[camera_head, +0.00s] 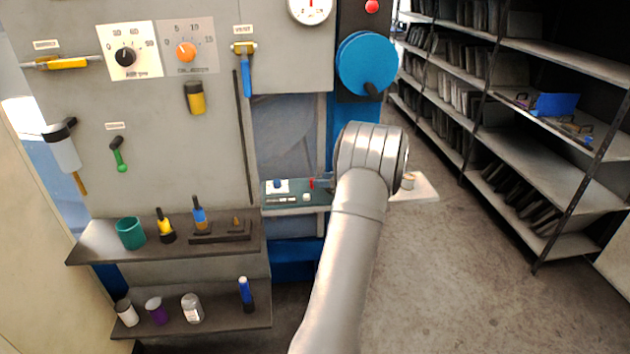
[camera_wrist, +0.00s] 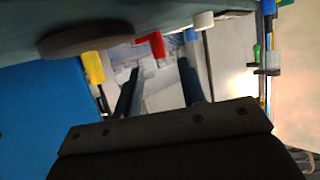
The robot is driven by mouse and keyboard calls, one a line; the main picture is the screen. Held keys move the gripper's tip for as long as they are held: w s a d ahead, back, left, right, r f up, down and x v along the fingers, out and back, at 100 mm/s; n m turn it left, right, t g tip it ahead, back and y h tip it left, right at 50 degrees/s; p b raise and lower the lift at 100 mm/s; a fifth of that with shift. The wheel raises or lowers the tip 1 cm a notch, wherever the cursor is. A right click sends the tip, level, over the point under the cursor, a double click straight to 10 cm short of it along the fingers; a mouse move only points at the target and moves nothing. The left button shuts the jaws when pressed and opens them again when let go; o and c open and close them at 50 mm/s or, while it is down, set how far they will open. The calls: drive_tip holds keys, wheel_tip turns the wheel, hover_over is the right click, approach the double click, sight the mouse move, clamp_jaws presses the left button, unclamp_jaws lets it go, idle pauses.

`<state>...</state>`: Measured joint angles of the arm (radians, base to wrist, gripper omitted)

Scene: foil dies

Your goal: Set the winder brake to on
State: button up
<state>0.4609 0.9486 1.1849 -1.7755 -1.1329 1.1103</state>
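A small red handle (camera_head: 312,183) stands on the teal ledge below the wall panel, just left of my arm. I cannot read a label that marks it as the winder brake. A red piece (camera_wrist: 151,45) in the wrist view, likely the same handle, lies just beyond my fingertips. My gripper (camera_wrist: 160,68) has its two dark fingers apart, with nothing held between them. In the head view my gripper is mostly hidden behind my arm. I cannot tell the brake's setting.
A blue reel (camera_head: 366,63) is above my arm. A yellow piece (camera_wrist: 93,67) and a white piece (camera_wrist: 204,20) flank the fingers.

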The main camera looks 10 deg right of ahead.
drive_tip(key=v, duration=1.2)
drive_tip(key=x, duration=1.7)
drive_tip(key=shift+w+a+f, duration=0.15)
drive_tip(key=shift+w, duration=0.05)
